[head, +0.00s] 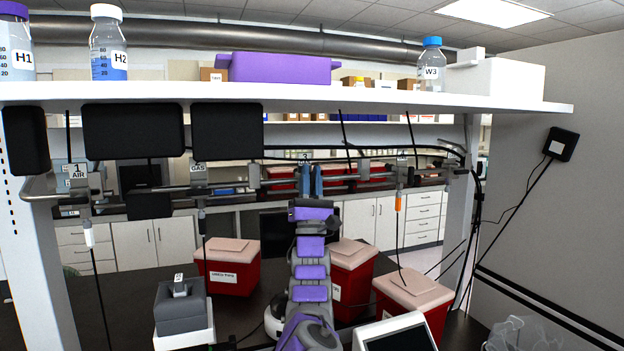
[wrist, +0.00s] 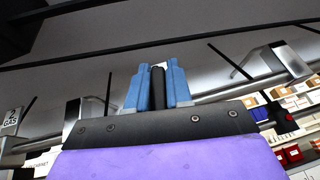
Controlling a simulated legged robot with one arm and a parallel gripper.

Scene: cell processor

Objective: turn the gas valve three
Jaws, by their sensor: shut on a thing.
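Gas valve three sits on the metal pipe rail under the shelf, with its small number 3 label (head: 304,157) showing above my fingers in the head view. My gripper (head: 311,180) has blue fingers and reaches up to this valve, covering most of it. In the wrist view, my gripper (wrist: 157,85) has its two fingers on either side of a narrow dark handle of valve three (wrist: 158,79), shut on it. The valve's body behind the fingers is mostly hidden, so its exact turn angle cannot be told.
The air valve, labelled 1 (head: 77,174), and the gas valve, labelled 2 (head: 198,170), are left on the rail. Another valve (head: 400,174) is right. Red bins (head: 231,272) stand on the dark bench below. The shelf (head: 300,99) runs above my arm. Dark cables hang around the rail.

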